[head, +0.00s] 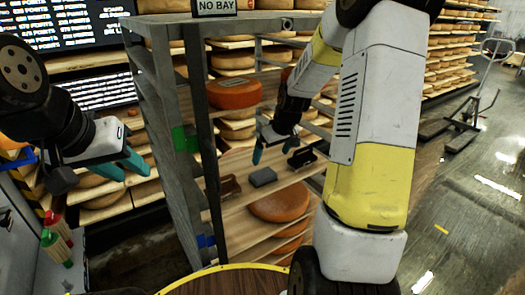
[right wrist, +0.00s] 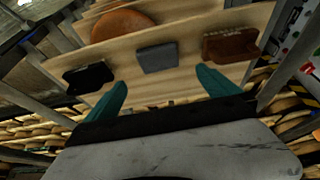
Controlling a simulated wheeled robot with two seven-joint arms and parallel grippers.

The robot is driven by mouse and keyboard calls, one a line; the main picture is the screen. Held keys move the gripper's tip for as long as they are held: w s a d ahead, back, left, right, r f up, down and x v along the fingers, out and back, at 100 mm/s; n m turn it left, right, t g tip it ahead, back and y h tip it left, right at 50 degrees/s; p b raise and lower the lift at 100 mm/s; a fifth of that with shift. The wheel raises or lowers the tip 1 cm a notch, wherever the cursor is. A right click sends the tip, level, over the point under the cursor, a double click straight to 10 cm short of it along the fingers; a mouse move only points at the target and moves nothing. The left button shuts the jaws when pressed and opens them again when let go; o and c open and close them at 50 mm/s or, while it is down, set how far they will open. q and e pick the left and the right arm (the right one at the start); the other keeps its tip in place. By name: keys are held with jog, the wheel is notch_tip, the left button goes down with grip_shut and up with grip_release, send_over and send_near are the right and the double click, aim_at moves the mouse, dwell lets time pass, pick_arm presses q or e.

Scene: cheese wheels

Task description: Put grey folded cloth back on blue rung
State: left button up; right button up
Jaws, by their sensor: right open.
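The grey folded cloth (head: 263,176) lies flat on a wooden shelf of the grey rack. It also shows in the right wrist view (right wrist: 158,58), beyond and roughly between my fingertips. My right gripper (head: 273,150) is open and empty above the shelf, apart from the cloth; its teal fingers spread wide in the right wrist view (right wrist: 165,84). My left gripper (head: 124,166) is left of the rack, its teal fingers apart with nothing between them. A small blue piece (head: 205,241) sits low on the rack's front post, and a green piece (head: 185,139) sits higher up.
A black brush-like block (head: 302,157) and a brown one (head: 230,187) flank the cloth on the shelf (right wrist: 190,80). An orange cheese wheel (head: 278,204) shows below in the head view. The rack posts (head: 207,130) stand between my arms. Floor at right is mostly open.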

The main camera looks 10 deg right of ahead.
jog(key=s+a+r+m, duration=0.1)
jog(key=s+a+r, duration=0.1)
jog(key=s+r, duration=0.4)
jog(key=s+a+r+m+t, duration=0.1)
jog(key=s+r, duration=0.5)
jog(key=s, duration=0.6)
jog(key=s+a+r+m, duration=0.1)
jog(key=s+a+r, duration=0.2)
jog(key=s+r, duration=0.3)
jog(key=s, duration=0.3)
jog(key=shift+r+t+y, duration=0.15)
jog(key=shift+t+y, duration=0.25)
